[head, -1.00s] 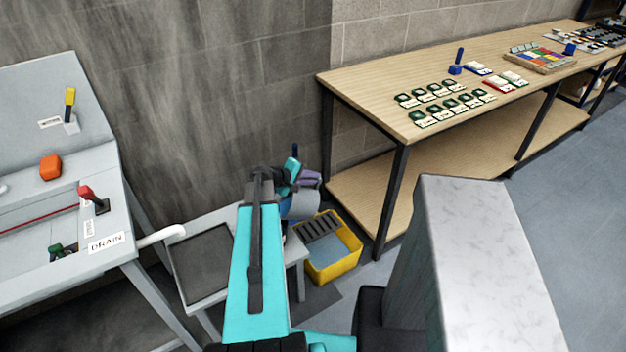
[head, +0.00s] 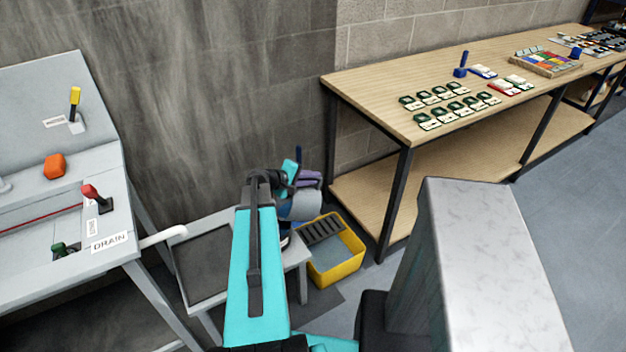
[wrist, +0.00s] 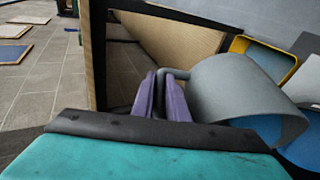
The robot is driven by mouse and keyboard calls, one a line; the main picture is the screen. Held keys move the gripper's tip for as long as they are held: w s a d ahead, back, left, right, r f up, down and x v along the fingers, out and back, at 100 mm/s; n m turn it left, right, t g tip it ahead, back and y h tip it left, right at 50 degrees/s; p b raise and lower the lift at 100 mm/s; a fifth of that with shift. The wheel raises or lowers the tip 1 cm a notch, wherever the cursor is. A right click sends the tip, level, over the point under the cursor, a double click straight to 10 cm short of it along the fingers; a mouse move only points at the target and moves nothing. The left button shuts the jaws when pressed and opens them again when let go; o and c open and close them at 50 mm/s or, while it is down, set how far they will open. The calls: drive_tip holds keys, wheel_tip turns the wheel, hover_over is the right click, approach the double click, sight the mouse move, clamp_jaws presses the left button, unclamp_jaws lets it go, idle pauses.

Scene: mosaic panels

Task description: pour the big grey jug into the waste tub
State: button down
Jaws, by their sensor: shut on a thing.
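The big grey jug (head: 305,206) is in my gripper (head: 308,179), beside the column of my arm in the head view. In the wrist view, the purple fingers of my gripper (wrist: 161,82) are shut on the handle of the jug (wrist: 228,92). The jug looks tilted, its body reaching right from the handle. The yellow waste tub (head: 342,273) stands on the floor just right of and below the jug, with a dark slatted grate across part of its top and a grey-blue surface inside. Its rim (wrist: 241,44) shows behind the jug in the wrist view. I cannot tell whether anything flows.
A low grey table (head: 293,256) with a dark panel stands left of the tub, partly behind my arm. A sloped grey bench (head: 113,268) marked DRAIN is further left. A wooden workbench (head: 385,102) with small panels is close right of the tub. A blue thing (wrist: 302,152) sits below the jug.

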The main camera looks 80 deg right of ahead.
drive_tip(key=shift+w+a+r+g+h, duration=0.3)
drive_tip(key=shift+w+r+g, duration=0.1)
drive_tip(key=shift+w+r, duration=0.25)
idle(0.4)
drive_tip(key=w+a+r+n+g+h+b, duration=0.1)
drive_tip(key=w+a+r+b, duration=0.1)
drive_tip(key=w+b, duration=0.3)
drive_tip(key=shift+w+a+g+b, duration=0.25)
drive_tip(key=shift+w+g+b, duration=0.1)
drive_tip(key=shift+g+b, duration=0.05)
idle(2.8)
drive_tip(key=shift+s, duration=0.1)
idle(1.3)
